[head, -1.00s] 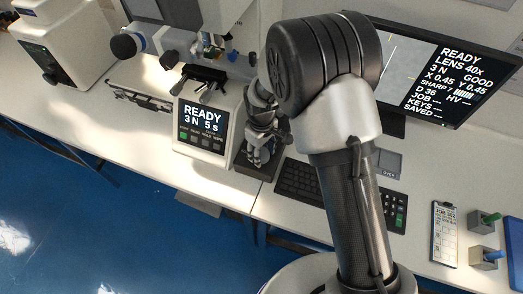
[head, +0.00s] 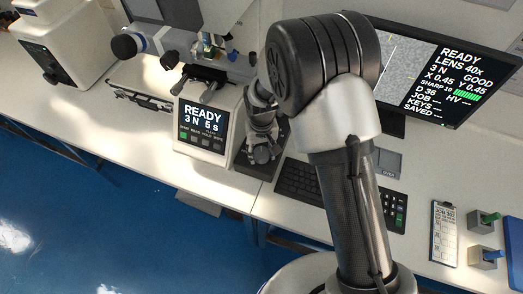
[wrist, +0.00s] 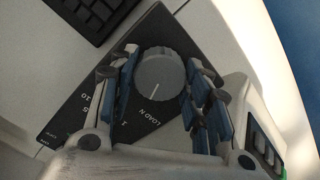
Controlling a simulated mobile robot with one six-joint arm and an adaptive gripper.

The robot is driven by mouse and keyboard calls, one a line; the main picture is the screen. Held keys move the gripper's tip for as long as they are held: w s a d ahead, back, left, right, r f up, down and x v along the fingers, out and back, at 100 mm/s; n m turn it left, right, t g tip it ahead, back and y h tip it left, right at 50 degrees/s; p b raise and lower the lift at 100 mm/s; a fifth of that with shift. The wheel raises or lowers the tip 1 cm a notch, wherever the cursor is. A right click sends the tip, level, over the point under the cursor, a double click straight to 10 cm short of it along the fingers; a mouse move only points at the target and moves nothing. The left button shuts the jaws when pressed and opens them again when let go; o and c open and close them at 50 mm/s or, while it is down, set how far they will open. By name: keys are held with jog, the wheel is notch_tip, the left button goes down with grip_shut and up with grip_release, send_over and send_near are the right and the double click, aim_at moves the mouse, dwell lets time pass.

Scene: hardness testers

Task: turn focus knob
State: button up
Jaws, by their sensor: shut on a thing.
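A round grey knob (wrist: 160,83) with a white pointer line sits over a black plate (wrist: 113,123) in the wrist view. "LOAD N" and some numbers are printed on the plate; I see no focus label. My gripper (wrist: 160,90) has its blue-padded fingers on both sides of the knob and is shut on it. In the head view my gripper (head: 262,150) is beside the tester's display, and the knob is hidden there. The tester display (head: 203,120) reads READY, 3 N, 5 s. The monitor (head: 440,75) shows a grey picture, GOOD and a green sharpness bar.
A keyboard (head: 305,185) lies just right of my gripper. The microscope part (head: 150,42) of the tester stands behind.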

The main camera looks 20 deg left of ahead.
aim_at(261, 153)
dwell(0.4)
jog(key=o, duration=1.1)
jog(key=shift+c, duration=0.2)
notch_tip(261, 153, up, 12)
